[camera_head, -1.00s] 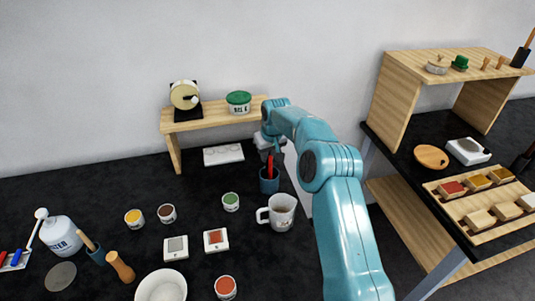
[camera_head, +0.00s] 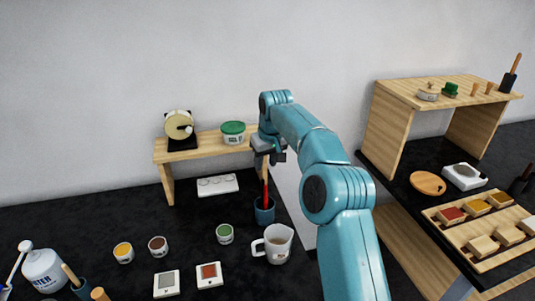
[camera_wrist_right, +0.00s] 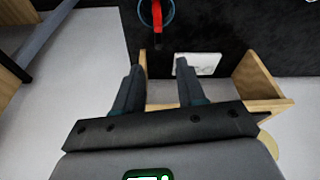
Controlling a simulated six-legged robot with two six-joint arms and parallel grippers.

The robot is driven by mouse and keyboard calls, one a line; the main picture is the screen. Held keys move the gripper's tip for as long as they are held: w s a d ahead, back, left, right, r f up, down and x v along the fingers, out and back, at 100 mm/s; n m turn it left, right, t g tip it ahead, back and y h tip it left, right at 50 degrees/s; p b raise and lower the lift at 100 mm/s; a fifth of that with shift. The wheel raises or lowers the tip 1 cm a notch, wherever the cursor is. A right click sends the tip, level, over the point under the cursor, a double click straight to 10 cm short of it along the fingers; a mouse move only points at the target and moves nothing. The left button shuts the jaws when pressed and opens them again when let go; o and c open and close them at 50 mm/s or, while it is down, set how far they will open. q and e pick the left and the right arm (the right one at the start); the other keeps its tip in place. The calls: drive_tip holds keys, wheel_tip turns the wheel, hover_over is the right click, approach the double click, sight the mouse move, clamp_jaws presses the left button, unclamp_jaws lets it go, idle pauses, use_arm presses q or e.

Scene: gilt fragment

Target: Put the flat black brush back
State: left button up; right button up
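A brush with a red shaft (camera_head: 265,191) stands in a blue cup (camera_head: 264,212) on the black table. In the right wrist view the red shaft (camera_wrist_right: 157,16) shows inside the cup's rim (camera_wrist_right: 171,11), with a dark end towards my gripper. I cannot tell whether this is the flat black brush. My right gripper (camera_head: 271,158) is above the cup, apart from the brush. In the wrist view its two fingers (camera_wrist_right: 157,65) are spread with nothing between them. My left gripper is not in view.
A wooden shelf (camera_head: 207,142) behind carries a green-lidded tub (camera_head: 233,133). A green paint pot (camera_head: 225,234) stands to the left. A wooden rack (camera_head: 392,128) stands on the right.

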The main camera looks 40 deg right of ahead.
drive_tip(key=v, duration=0.4)
drive_tip(key=shift+s+r, duration=0.1)
drive_tip(key=shift+r, duration=0.2)
idle(0.3)
